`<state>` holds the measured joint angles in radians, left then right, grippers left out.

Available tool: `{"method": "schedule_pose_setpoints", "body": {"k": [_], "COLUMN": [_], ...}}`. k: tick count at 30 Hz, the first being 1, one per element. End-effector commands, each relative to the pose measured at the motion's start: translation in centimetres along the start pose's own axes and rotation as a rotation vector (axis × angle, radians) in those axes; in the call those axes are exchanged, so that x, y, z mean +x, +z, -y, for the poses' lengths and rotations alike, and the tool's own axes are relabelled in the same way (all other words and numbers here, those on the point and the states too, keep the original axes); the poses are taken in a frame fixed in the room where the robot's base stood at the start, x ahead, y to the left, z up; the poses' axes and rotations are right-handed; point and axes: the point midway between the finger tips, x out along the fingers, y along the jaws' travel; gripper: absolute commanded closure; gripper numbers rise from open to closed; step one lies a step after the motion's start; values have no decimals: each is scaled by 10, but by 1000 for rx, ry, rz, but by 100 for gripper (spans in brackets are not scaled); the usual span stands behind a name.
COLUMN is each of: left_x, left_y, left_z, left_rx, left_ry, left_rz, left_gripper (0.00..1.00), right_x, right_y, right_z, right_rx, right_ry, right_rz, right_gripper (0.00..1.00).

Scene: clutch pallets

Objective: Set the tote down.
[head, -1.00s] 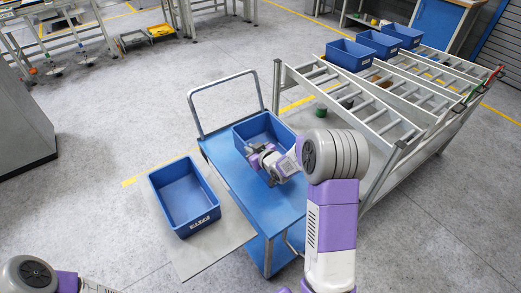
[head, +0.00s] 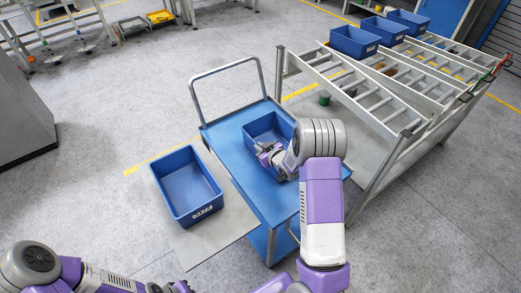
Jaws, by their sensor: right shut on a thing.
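A blue open tote (head: 262,124) is over the blue deck of the cart (head: 228,142), near its right side. It looks level and empty. I cannot tell whether its underside touches the deck. My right gripper (head: 267,152) is shut on the tote's near left side; the gripper and arm hide its near part. A second blue tote (head: 177,176), empty with a white label, sits on a grey flat board left of the cart. My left gripper (head: 181,287) is at the bottom edge, partly cut off, away from both totes; its jaws are unclear.
A grey sloped rack (head: 372,100) stands close to the right of the cart, with several blue totes (head: 353,43) at its far end. The cart's push handle (head: 222,72) rises at the far side. Open floor lies to the left.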

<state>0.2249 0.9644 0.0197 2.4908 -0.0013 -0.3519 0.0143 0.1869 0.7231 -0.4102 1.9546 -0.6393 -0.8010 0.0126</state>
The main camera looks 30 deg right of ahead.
Motion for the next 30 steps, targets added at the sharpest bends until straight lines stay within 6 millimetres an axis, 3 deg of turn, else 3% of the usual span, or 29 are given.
{"method": "schedule_pose_setpoints", "body": {"k": [12,13,17,30], "left_x": [6,4,4,-1], "left_y": [0,0,0,0], "left_z": [2,2,1,0], "left_rx": [0,0,0,0], "left_ry": [0,0,0,0], "left_rz": [0,0,0,0], "left_gripper": [100,100,100,100], "right_x": [4,3,3,-5], "right_y": [6,6,6,2], "right_z": [1,1,1,0], "right_rx": [-2,-1,-1,1], "right_ry": [1,0,0,1], "right_rz": [-4,-1,-1,-1], "right_gripper": [100,87,67,66]}}
